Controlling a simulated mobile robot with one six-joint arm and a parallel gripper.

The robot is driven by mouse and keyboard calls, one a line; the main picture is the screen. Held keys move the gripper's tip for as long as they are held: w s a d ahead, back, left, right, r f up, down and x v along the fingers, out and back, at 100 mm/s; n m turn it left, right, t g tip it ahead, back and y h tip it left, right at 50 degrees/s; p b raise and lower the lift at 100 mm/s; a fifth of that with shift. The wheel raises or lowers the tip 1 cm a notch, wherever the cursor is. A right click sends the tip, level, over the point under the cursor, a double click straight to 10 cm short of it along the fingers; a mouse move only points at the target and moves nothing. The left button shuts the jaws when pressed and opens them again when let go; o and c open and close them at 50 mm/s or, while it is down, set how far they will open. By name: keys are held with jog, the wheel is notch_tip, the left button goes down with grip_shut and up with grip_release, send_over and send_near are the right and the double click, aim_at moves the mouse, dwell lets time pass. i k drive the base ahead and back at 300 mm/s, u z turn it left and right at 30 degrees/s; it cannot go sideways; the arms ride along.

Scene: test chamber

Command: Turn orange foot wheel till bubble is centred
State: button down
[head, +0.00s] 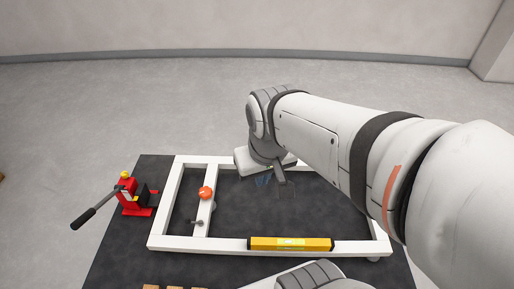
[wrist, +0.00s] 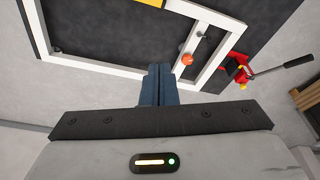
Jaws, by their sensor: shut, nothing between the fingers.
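The orange foot wheel (head: 205,192) sits on the inner crossbar near the left end of the white frame (head: 200,243). It also shows in the wrist view (wrist: 187,59), just beyond and right of my fingertips. A yellow spirit level (head: 290,244) lies on the frame's near bar with a bright yellow-green vial in its middle; the bubble is too small to place. My gripper (wrist: 159,68) is shut and empty. In the head view it hangs over the frame's middle, right of the wheel and apart from it, with its fingers partly seen.
A red jack (head: 130,196) with a long dark handle stands left of the frame on the dark mat (head: 110,262). A small lever (head: 197,222) sits on the crossbar near the wheel. Wooden blocks (head: 170,287) lie at the near edge. The frame's interior is clear.

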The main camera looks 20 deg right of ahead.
aim_at(205, 193)
jog(key=k, duration=1.2)
jog(key=u, duration=0.55)
jog(key=i, duration=1.45)
jog(key=z, duration=0.55)
